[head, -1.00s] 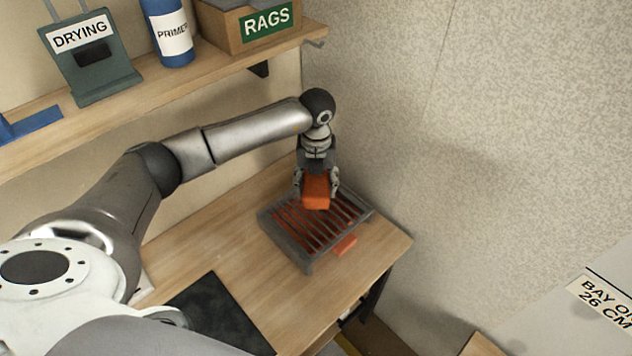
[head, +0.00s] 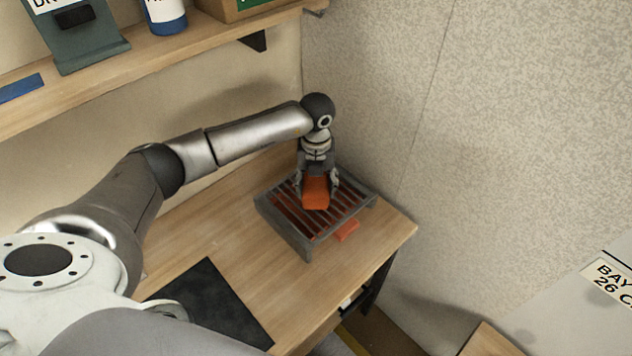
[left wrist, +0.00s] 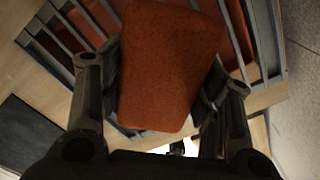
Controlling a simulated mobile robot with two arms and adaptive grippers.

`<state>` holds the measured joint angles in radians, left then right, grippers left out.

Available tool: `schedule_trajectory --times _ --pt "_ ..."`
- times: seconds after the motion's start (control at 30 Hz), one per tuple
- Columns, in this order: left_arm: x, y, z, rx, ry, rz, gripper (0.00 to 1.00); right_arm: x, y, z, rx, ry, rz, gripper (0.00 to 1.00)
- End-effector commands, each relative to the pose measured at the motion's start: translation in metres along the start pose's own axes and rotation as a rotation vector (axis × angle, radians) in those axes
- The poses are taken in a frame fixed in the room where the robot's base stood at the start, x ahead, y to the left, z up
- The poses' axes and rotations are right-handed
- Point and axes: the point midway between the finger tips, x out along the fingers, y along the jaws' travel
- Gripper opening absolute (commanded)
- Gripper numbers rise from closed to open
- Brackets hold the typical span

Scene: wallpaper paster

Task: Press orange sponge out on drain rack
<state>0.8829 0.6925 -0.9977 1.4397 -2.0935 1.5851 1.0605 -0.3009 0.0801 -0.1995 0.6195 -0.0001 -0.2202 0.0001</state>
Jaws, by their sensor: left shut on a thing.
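The orange sponge (head: 315,193) is a rounded block between the fingers of my left gripper (head: 317,186), over the middle of the drain rack. In the left wrist view the sponge (left wrist: 172,65) fills the space between the two fingers, with rack bars behind it. The drain rack (head: 283,228) is a dark grey slatted frame on the wooden bench, near its right corner. The sponge is at or just above the bars; I cannot tell if it touches them. My right gripper is not in view.
Red-orange shows beneath the slats, and a small red-orange piece (head: 347,230) sticks out at the rack's right side. A black mat (head: 212,300) lies on the wooden bench (head: 232,235). A shelf (head: 150,62) runs above; a speckled wall (head: 385,110) stands right.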

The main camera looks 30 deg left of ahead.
Motion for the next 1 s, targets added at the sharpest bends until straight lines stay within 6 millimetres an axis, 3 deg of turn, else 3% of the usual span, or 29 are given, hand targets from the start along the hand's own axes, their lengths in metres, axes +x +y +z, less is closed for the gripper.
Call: schedule_trajectory --times 1.0 --pt "0.0076 -0.0002 -0.0001 0.0 0.0 0.0 0.33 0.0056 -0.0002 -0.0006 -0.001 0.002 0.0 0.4"
